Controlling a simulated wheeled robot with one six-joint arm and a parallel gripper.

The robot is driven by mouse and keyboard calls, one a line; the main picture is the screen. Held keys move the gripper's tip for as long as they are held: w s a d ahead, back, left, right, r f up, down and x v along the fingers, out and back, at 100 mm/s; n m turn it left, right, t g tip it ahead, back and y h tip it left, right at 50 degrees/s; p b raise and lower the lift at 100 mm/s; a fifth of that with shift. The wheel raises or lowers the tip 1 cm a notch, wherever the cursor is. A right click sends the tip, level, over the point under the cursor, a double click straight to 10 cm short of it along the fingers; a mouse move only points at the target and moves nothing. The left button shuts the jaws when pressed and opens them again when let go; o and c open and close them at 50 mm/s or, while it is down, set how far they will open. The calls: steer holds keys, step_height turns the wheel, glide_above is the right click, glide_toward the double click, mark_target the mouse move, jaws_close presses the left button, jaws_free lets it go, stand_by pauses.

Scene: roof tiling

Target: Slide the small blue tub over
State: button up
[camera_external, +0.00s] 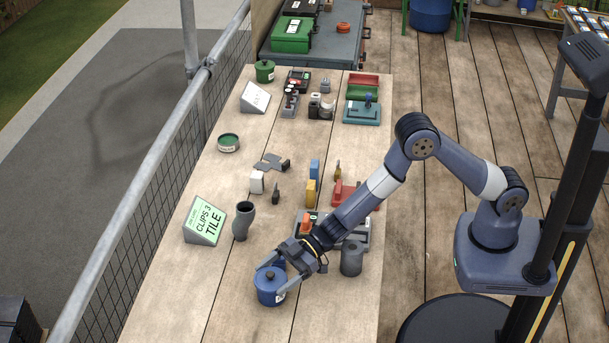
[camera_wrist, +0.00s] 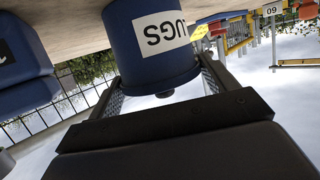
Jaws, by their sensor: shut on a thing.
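My gripper is shut on the tub. The tub looks upright and at table level; I cannot tell whether its base touches the table.
A grey cylinder (camera_external: 351,258) stands right of my gripper. A dark grey vase-like piece (camera_external: 243,221) and a green "CLIPS 3 TILE" sign (camera_external: 204,220) stand behind the tub. A railing (camera_external: 160,170) runs along the left. The table around the tub's left and front is clear.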

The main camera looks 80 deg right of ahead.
steer(key=o, duration=1)
steer(key=shift+c, duration=0.2)
steer(key=shift+s+d+r, duration=0.15)
steer(key=shift+s+d, duration=0.2)
steer(key=shift+d, duration=0.15)
steer(key=shift+s+d+r+b, duration=0.3)
steer(key=shift+s+d+r, duration=0.35)
steer(key=shift+r, duration=0.2)
step_height(320, 180, up, 6)
steer(key=shift+a+f, duration=0.1)
